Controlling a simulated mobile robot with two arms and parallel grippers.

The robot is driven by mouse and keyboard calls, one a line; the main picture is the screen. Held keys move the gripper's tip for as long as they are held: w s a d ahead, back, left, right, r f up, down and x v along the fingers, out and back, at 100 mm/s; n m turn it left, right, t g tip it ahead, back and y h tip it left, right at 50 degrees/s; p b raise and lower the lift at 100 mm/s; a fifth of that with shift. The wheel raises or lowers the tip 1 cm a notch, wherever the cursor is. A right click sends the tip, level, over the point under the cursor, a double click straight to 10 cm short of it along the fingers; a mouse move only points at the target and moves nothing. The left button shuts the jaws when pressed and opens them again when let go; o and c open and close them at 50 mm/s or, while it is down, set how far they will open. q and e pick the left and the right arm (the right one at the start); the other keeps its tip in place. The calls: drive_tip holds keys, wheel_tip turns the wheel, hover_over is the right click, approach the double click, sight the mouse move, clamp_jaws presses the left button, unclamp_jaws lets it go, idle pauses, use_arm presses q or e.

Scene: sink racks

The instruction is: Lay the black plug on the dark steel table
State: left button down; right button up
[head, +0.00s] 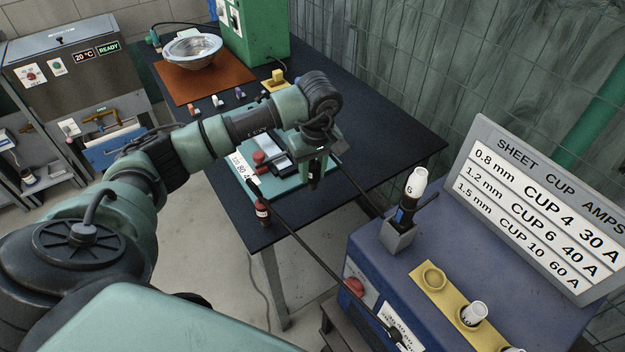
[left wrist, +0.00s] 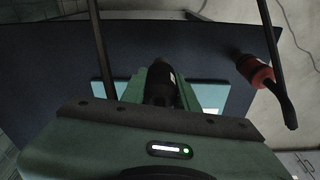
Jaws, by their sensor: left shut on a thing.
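The dark steel table (head: 395,145) runs from the back to the middle of the head view. My left gripper (head: 315,172) points down over its near part, above the teal mat. It is shut on the black plug (head: 314,182). In the left wrist view the black plug (left wrist: 160,86) sits between the two green fingers, its lower part hidden by the gripper body. Dark table surface (left wrist: 60,65) shows around it there. Whether the plug touches anything below cannot be told. My right gripper is not in view.
A teal mat (head: 292,184) with a small device lies under the gripper. A blue cabinet (head: 380,250) with a torch holder stands at right. The table's right side is clear.

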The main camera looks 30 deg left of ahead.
sight(312, 184)
use_arm(q)
drive_tip(key=shift+f, duration=0.65)
wheel_tip(312, 184, down, 3)
drive_tip(key=shift+f+p, duration=0.15)
drive_tip(key=shift+p, duration=0.4)
drive_tip(key=shift+f, duration=0.1)
drive_tip(key=shift+f+b, duration=0.15)
drive_tip(key=shift+b, duration=0.15)
drive_tip(key=c, duration=1.1)
unclamp_jaws()
